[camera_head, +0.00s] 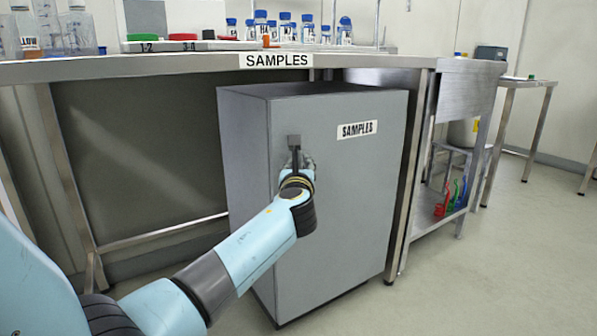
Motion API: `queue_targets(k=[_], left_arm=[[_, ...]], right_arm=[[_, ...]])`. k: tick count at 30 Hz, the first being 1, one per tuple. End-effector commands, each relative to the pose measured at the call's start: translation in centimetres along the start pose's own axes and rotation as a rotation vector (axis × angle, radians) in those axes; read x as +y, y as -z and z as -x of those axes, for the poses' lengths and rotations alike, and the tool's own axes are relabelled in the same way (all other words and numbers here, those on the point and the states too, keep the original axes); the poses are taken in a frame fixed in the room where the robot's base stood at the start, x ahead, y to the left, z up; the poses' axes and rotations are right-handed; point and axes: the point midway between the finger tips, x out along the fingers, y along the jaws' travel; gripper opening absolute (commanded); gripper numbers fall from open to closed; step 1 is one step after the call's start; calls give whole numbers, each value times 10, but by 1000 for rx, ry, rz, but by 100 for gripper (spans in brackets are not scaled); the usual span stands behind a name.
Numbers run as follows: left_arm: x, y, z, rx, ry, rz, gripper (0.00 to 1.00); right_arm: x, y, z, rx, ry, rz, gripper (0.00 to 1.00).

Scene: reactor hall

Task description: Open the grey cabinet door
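The grey cabinet (325,210) stands under the bench, with a white SAMPLES label (357,130) high on its front door. The door looks closed, flush with the cabinet body. A small dark handle (294,142) sits at the upper left of the door. My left arm reaches in from the lower left, and my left gripper (297,162) is at the handle, just below its top end. The gripper covers the lower part of the handle. Its fingers are small and partly hidden by the wrist, so I cannot tell whether they grip it. My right gripper is not in view.
The metal bench (180,67) above the cabinet holds several blue-capped bottles (285,27) and glassware. A bench leg (408,190) stands close to the cabinet's right side. A small side table (530,82) is at the back right. The floor (490,270) at the front right is clear.

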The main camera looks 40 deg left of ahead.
Motion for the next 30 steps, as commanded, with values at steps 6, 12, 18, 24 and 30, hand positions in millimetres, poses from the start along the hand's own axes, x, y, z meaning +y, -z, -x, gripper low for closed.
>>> queue_targets(k=[6, 12, 18, 24, 30], left_arm=[[0, 0, -4, 0, 0, 1, 21], [0, 0, -3, 0, 0, 1, 8], [0, 0, -3, 0, 0, 1, 0], [0, 0, -3, 1, 0, 1, 0], [0, 0, -3, 1, -2, 1, 0]], right_arm=[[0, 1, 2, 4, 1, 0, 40], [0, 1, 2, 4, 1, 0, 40], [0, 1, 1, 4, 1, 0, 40], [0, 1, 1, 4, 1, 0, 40], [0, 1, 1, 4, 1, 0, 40]])
